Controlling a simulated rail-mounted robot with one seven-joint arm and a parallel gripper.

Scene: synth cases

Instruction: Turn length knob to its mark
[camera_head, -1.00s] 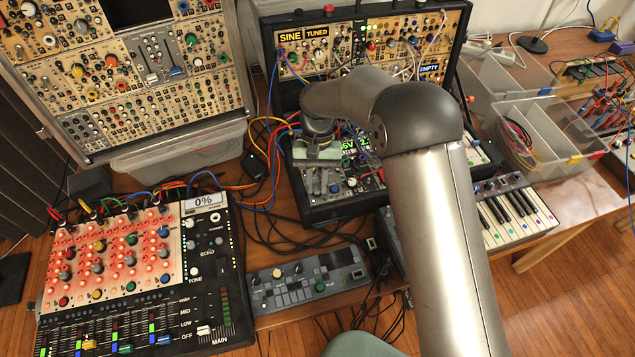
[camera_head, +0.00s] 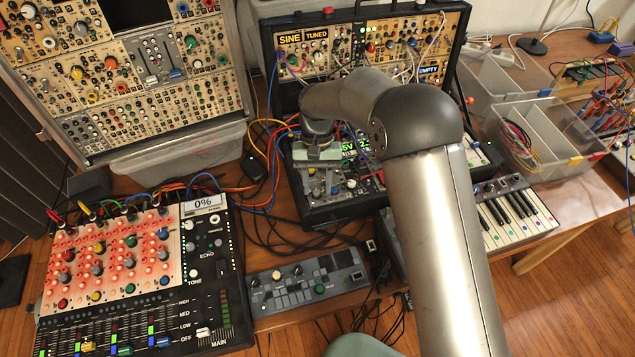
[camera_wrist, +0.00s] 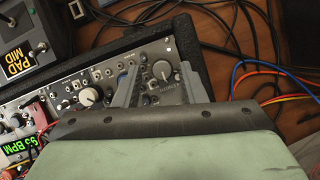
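My gripper (camera_wrist: 160,84) has two grey fingers spread apart over a dark modular panel (camera_wrist: 55,80). A grey round knob (camera_wrist: 161,69) with a pale pointer line sits between the fingers, with a visible gap to each. The print beside it is too small to read, so I cannot tell whether it is the length knob or where its mark is. A second knob with a white cap (camera_wrist: 87,96) stands to the left of the fingers. In the head view my gripper (camera_head: 322,184) is over the left part of the same case, and the arm hides part of the panel.
Patch cables (camera_wrist: 265,75) lie to the right of the case in the wrist view. In the head view a mixer with a 0% display (camera_head: 203,203) stands at left, a small grey controller (camera_head: 305,280) in front, and a keyboard (camera_head: 510,215) at right.

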